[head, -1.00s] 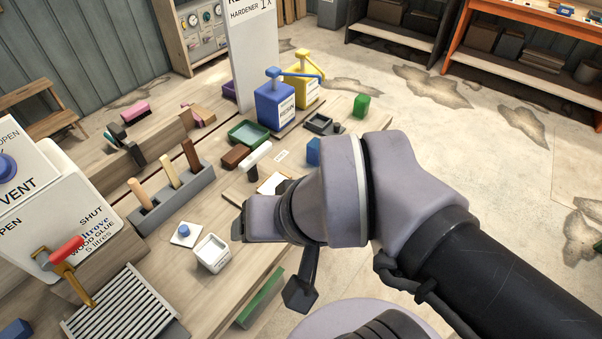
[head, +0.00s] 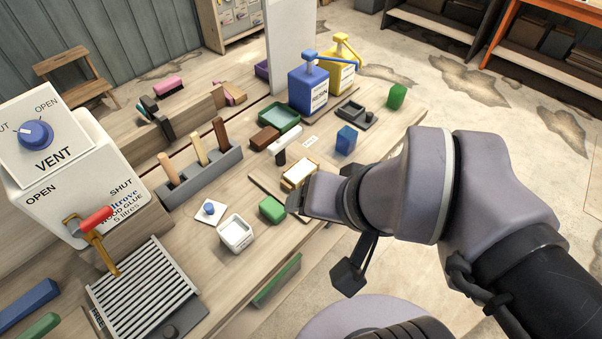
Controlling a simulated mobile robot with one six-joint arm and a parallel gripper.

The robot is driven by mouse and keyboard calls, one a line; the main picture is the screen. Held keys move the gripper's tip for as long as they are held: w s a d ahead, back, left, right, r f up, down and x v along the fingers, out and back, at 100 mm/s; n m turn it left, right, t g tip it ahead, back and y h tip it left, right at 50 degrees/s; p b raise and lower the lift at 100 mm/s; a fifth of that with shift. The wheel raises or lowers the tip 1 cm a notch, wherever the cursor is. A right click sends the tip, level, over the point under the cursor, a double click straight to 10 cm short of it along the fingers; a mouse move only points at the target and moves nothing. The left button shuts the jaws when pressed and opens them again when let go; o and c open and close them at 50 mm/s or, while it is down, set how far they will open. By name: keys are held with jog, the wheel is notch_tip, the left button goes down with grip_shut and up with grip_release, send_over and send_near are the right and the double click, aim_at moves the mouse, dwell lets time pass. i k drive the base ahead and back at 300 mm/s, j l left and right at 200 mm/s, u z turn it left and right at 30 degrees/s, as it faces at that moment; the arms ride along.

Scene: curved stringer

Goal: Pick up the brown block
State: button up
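The brown block (head: 265,138) lies on the workbench (head: 215,270), just left of the green tray (head: 280,117) and beside a white-topped, dark-handled tool (head: 284,143). My gripper (head: 294,203) is low over the bench's front part, nearer the camera than the brown block and apart from it. A green block (head: 272,208) is close to its left side, and a cream block (head: 300,174) is just behind it.
A grey rack (head: 203,180) with upright sticks, one dark brown, stands left of the brown block. The blue resin container (head: 308,90) and yellow container (head: 341,75) stand behind. A blue block (head: 346,140) is to the right. The white glue box (head: 75,190) fills the left.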

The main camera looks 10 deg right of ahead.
aim_at(265, 137)
jog(key=i+l+u, duration=0.75)
jog(key=k+l, duration=0.05)
jog(key=l, duration=0.05)
